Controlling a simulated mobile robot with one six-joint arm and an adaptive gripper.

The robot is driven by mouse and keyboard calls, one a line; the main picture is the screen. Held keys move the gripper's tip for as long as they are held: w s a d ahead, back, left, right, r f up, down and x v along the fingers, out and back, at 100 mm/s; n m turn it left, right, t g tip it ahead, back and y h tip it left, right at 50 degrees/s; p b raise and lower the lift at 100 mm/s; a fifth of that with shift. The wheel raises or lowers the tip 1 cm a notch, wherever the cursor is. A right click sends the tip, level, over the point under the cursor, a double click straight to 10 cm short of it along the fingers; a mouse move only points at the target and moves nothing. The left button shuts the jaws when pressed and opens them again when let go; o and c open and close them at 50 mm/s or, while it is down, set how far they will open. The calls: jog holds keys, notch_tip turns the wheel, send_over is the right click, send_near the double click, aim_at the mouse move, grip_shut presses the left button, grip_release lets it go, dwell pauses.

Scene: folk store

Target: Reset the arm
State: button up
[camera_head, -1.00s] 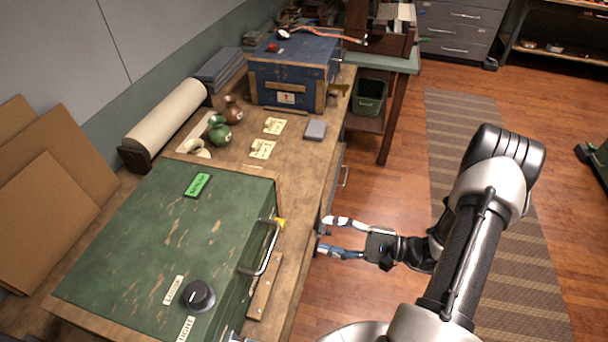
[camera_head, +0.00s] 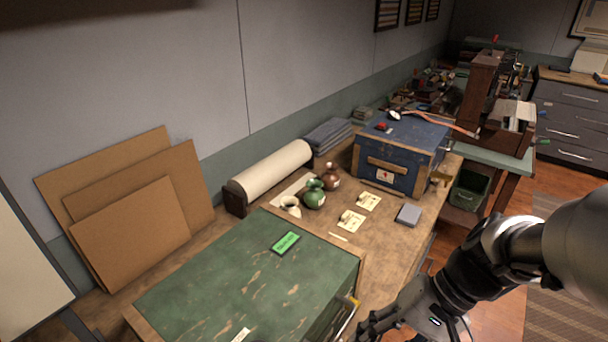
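My arm (camera_head: 480,275) reaches in from the right edge of the head view. My gripper (camera_head: 372,325) is low in the picture, at the front right corner of the green box (camera_head: 250,270). Its fingers look dark and foreshortened, and the bottom edge of the picture cuts off part of the view. I cannot tell whether they are open or shut, and I see nothing held in them. A green label (camera_head: 286,243) lies on top of the green box.
The wooden bench (camera_head: 385,250) carries a blue chest (camera_head: 400,155), a paper roll (camera_head: 272,170), a green pouch (camera_head: 314,194), a brown pouch (camera_head: 331,177), paper tags (camera_head: 351,220) and a grey block (camera_head: 408,215). Cardboard sheets (camera_head: 130,230) lean on the wall. A green bin (camera_head: 468,190) stands beyond the bench.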

jog(key=s+d+r+n+t+h, duration=0.2)
jog(key=s+r+n+t+h, duration=0.2)
jog(key=r+t+h, duration=0.2)
jog(key=shift+r, duration=1.1)
jog(key=shift+c, duration=0.4)
